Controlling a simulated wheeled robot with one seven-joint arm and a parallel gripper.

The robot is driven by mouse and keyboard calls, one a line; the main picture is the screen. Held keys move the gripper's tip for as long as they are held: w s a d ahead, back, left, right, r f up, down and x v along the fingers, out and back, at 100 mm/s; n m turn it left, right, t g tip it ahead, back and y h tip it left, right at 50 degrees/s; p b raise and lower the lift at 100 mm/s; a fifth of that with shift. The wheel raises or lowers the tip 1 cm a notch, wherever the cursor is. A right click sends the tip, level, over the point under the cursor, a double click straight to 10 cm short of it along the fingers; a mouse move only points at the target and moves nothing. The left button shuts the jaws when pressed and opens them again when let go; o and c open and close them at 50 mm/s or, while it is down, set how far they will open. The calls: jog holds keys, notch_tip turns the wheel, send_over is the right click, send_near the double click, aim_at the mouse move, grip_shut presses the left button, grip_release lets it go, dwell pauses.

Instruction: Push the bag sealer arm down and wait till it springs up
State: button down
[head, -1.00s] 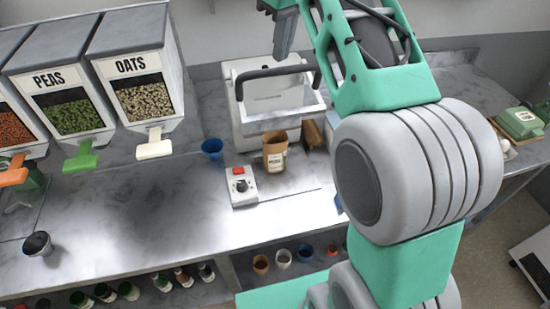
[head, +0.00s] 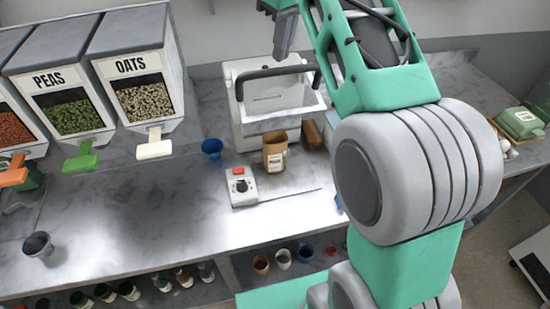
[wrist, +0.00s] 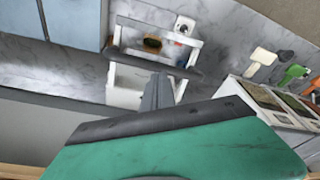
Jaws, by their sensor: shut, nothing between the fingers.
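The bag sealer (head: 240,125) is a white machine at the back of the counter, with a dark curved arm (head: 275,71) that is raised above its body. The sealer also shows in the wrist view (wrist: 124,98), with its dark arm (wrist: 150,62) running across it. My gripper (head: 281,55) is shut and empty, with its fingers pointing down above the sealer arm in the head view. In the wrist view my gripper (wrist: 158,90) overlaps the sealer frame. I cannot tell whether it touches the arm.
Dispensers for peas (head: 60,95) and oats (head: 138,80) stand farther left. The front counter is mostly clear.

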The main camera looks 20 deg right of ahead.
dwell(0.3)
jog(key=shift+f+b, duration=0.9)
jog(key=shift+b, duration=0.05)
jog(key=shift+s+f+b, duration=0.2)
jog(key=shift+f+b, duration=0.15)
jog(key=shift+b, duration=0.1)
jog(key=shift+w+f, duration=0.1)
jog(key=shift+w, duration=0.1)
notch_tip(320, 180, up, 12)
jog(key=p, duration=0.9)
jog(key=shift+p, duration=0.35)
